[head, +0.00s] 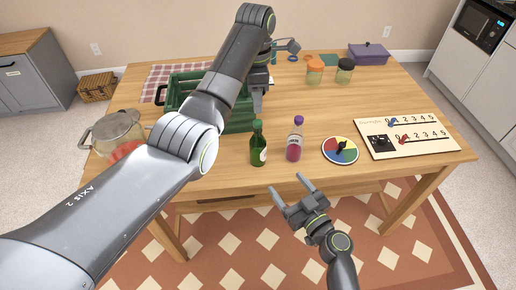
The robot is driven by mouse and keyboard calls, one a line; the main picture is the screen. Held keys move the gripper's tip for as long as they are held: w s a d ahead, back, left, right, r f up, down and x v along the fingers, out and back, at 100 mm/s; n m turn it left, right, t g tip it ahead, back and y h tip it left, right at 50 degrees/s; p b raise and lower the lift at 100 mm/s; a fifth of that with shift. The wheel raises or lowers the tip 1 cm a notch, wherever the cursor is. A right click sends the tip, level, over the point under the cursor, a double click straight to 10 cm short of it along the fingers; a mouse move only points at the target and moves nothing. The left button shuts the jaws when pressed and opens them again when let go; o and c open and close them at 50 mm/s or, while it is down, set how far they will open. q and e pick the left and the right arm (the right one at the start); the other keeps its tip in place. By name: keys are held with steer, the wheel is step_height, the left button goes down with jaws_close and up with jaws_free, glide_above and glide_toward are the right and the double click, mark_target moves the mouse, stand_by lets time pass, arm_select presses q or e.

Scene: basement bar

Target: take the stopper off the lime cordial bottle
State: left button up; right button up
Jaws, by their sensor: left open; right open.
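A dark green bottle (258,148) with a green top stands upright near the table's front edge; by its colour it looks like the lime cordial bottle, but its label is too small to read. Its stopper (257,125) seems to be on. My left gripper (257,108) points down, a little behind and above the green bottle, apart from it as far as I can tell; it is open and partly edge-on. My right gripper (289,186) is open and empty, in front of the table's front edge, below the bottles.
A pink-red bottle (294,149) with a purple stopper stands right of the green one. A colour spinner (340,150) and a scoreboard (408,137) lie further right. A green crate (238,121) is behind left. A glass jar (114,132) stands far left.

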mark_target(258, 121)
arm_select(q)
steer(key=shift+d+r, duration=0.2)
steer(key=shift+r, duration=0.1)
arm_select(e)
steer(key=x, duration=1.7)
steer(key=shift+w+a+f, duration=0.1)
steer(key=shift+w, duration=0.25)
steer(key=c, duration=1.3)
arm_select(q)
steer(key=shift+o, duration=0.6)
arm_select(e)
steer(key=shift+c, duration=0.7)
arm_select(q)
steer(key=shift+o, duration=0.3)
step_height(258, 121, up, 4)
steer(key=shift+m, duration=1)
step_height(258, 121, down, 12)
steer(key=shift+r, duration=0.1)
